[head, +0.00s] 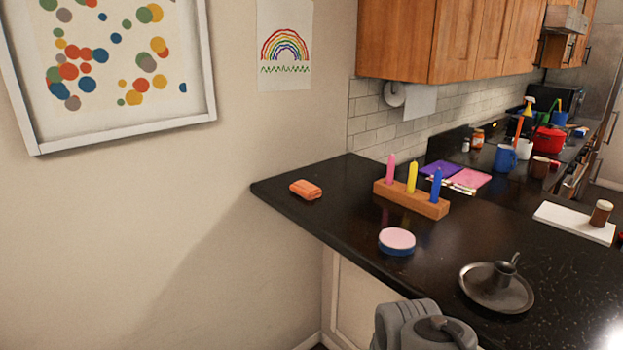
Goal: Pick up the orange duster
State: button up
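A small orange block-like object (306,190), which looks like the orange duster, lies flat on the dark countertop (340,215) near its left corner. Nothing touches it. A grey part of my arm shows at the bottom of the head view, below the counter's front edge and well apart from the orange duster. My gripper's fingers cannot be made out.
A wooden holder (412,199) with pink, yellow and blue candles stands right of the duster. A round pink-and-blue box (397,241) and a metal candle dish (496,288) sit nearer the front. The counter around the duster is clear. A wall (230,150) rises to the left.

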aim_at(305, 189)
jog(key=u, duration=0.45)
jog(key=i, duration=1.3)
jog(key=u, duration=0.65)
